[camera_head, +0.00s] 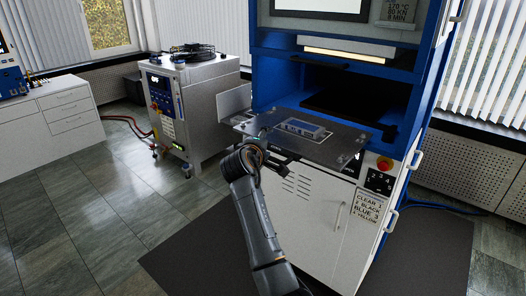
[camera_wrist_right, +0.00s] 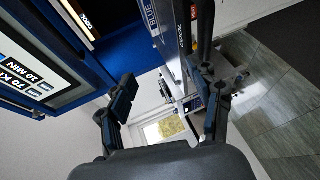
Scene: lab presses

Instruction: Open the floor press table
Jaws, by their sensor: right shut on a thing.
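The floor press (camera_head: 420,110) is a tall blue frame with a white lower cabinet. Its table (camera_head: 345,143), a flat grey metal plate, sticks out from the front opening and carries a light rectangular frame (camera_head: 302,128). My right gripper (camera_head: 272,156) is at the table's front edge and shut on the table; the exact grip is hard to see. In the right wrist view, the two dark fingers of this gripper (camera_wrist_right: 165,98) stand apart, with the grey plate (camera_wrist_right: 172,55) by the right-hand finger. My left gripper is not in view.
A red emergency button (camera_head: 384,163) and a label panel are right of the table. A grey wheeled unit (camera_head: 205,100) stands to the left, and a white drawer cabinet (camera_head: 50,125) farther left. A dark mat (camera_head: 200,255) lies before the press; the tiled floor at left is clear.

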